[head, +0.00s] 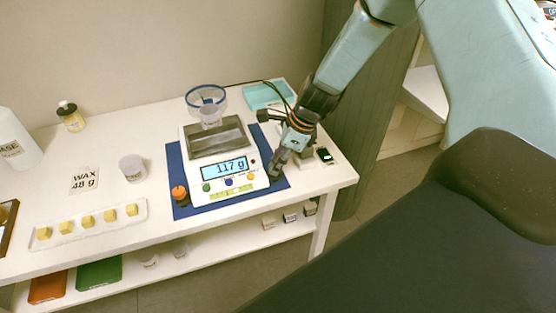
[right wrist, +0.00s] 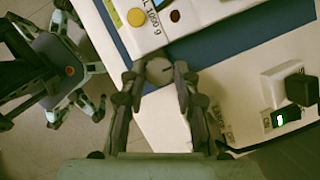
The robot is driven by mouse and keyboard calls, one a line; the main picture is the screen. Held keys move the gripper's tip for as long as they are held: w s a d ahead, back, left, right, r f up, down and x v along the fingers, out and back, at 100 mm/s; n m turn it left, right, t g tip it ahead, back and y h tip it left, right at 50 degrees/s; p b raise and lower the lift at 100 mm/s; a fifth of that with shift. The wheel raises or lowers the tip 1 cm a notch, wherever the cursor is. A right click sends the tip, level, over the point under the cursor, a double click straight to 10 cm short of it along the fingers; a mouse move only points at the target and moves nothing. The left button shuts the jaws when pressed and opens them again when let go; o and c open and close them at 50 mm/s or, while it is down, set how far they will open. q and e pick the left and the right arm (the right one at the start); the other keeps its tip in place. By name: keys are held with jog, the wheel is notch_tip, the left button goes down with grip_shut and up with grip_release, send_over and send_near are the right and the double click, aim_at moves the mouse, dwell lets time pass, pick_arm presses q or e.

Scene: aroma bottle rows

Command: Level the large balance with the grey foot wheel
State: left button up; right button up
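The large balance (head: 217,155) stands on a blue mat (head: 190,210), its display (head: 224,167) reading 117 g. The grey foot wheel (right wrist: 160,71), with a dark mark, shows at the balance's corner in the right wrist view. My right gripper (right wrist: 159,76) has its fingers on either side of this wheel; whether they press on it is unclear. In the head view my right gripper (head: 275,172) hides the wheel. My left gripper is out of view.
A small device with a lit switch (right wrist: 286,117) sits close right of my right gripper. A teal box (head: 264,95) lies behind. To the left are a white cup (head: 132,168), a wax card (head: 85,180) and a tray of yellow cubes (head: 75,229). The table's front edge is near.

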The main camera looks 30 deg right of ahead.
grip_shut()
jog(key=n, duration=0.2)
jog(key=n+g+p, duration=0.1)
jog(key=n, duration=0.1)
jog(key=shift+w+d+y, duration=0.15)
jog(key=shift+w+y, duration=0.05)
jog(key=shift+y, duration=0.1)
jog(key=n+g, duration=0.1)
jog(key=n, duration=0.2)
jog(key=shift+w+n+g, duration=0.15)
jog(key=shift+n+g, duration=0.25)
jog(key=shift+w+n+g, duration=0.1)
jog(key=shift+n+g, duration=0.6)
jog(key=shift+n, duration=1.2)
jog(key=o, duration=0.5)
grip_release()
